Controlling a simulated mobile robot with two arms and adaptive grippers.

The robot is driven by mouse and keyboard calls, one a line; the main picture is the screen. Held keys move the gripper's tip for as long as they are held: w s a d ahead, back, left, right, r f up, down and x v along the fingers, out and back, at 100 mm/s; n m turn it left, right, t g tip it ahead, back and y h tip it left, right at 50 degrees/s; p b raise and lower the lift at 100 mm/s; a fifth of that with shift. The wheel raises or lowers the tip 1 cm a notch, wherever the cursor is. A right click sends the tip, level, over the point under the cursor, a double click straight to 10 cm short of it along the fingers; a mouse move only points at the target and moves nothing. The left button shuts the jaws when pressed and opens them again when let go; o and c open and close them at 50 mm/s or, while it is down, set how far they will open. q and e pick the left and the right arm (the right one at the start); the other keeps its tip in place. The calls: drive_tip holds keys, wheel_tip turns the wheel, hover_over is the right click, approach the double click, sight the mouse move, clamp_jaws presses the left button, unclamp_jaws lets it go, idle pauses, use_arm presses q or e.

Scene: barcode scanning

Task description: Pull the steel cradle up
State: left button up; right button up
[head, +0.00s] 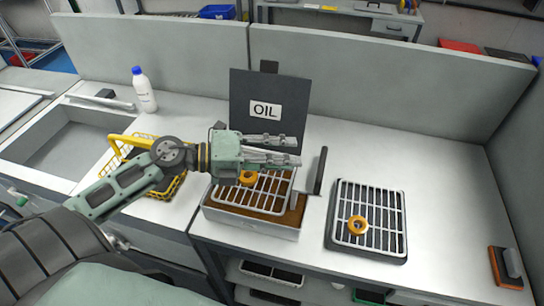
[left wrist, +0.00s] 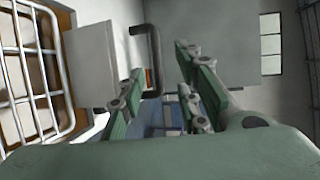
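The steel cradle (head: 268,200) is a wire grid sitting in a low tray of brown oil, with an orange ring (head: 248,178) on it. A plate rises at its right end and carries a dark upright handle (head: 320,171). In the left wrist view the grid (left wrist: 42,75) is at the left and the dark handle (left wrist: 153,50) is ahead, near the fingertips. My left gripper (head: 292,151) is above the cradle, fingers pointing right toward the handle. Its fingers are apart with nothing between them, and the handle is beyond the tips. My right gripper is not in view.
The raised lid marked OIL (head: 265,112) stands behind the tray. A dark rack (head: 396,248) with an orange ring (head: 357,225) stands to the right. A yellow basket (head: 168,190) is left, partly behind my arm. A white bottle (head: 144,88) stands farther back. The counter's right side is mostly clear.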

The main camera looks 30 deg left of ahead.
use_arm(q)
drive_tip(key=shift+v, duration=1.35)
